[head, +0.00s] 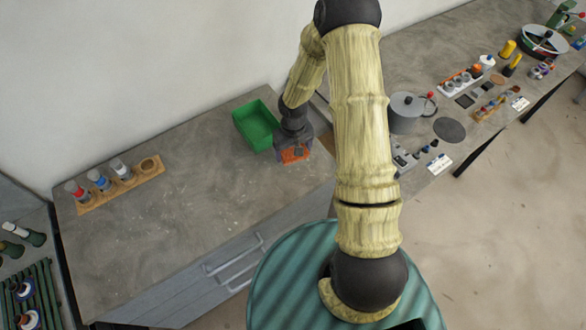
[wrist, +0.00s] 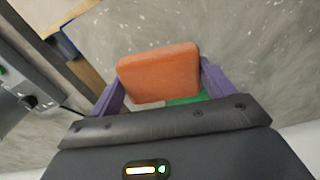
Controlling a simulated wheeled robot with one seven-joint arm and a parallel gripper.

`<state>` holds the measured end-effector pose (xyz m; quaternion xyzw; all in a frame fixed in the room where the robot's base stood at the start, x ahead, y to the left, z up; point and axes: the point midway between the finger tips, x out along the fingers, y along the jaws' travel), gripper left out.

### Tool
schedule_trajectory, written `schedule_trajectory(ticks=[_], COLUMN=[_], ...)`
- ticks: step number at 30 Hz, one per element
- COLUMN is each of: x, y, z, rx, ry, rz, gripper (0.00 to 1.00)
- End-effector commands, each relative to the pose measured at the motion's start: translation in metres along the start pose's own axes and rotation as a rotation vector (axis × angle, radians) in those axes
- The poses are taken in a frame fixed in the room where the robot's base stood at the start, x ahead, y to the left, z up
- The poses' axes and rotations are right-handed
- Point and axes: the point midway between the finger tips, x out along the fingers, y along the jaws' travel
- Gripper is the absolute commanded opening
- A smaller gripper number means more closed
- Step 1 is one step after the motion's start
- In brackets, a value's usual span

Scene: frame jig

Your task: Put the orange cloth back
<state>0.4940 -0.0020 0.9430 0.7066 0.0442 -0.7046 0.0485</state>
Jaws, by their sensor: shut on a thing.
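The orange cloth (wrist: 158,72) looks like a thick, rounded block in the wrist view, between the two purple fingers of my gripper (wrist: 157,84). In the head view my gripper (head: 294,150) is over the grey worktop, just right of the green bin, with the orange cloth (head: 294,156) showing at its tip. My gripper is shut on the cloth. I cannot tell whether the cloth touches the worktop. The green bin (head: 247,121) stands open on the worktop; the near part of its inside is hard to see.
A wooden rack (head: 120,184) with several capped bottles and an empty round hole stands at the left of the worktop (head: 200,220). A grey pot (head: 408,112) and small tools stand on the right-hand bench. The worktop between rack and bin is clear.

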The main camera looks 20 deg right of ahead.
Motion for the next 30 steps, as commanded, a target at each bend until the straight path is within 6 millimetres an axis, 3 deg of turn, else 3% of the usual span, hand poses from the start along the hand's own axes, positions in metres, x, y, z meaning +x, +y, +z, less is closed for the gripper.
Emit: schedule_trajectory(ticks=[8,18,23,30], x=[-0.028,-0.030,-0.017,0.021], y=[-0.002,-0.002,-0.002,-0.003], z=[0.002,0.003,0.003,0.003], rx=[-0.170,-0.184,-0.185,-0.186], ry=[0.000,-0.002,-0.005,-0.005], rz=[-0.005,-0.007,-0.007,-0.007], gripper=[0.60,0.60,0.60,0.60])
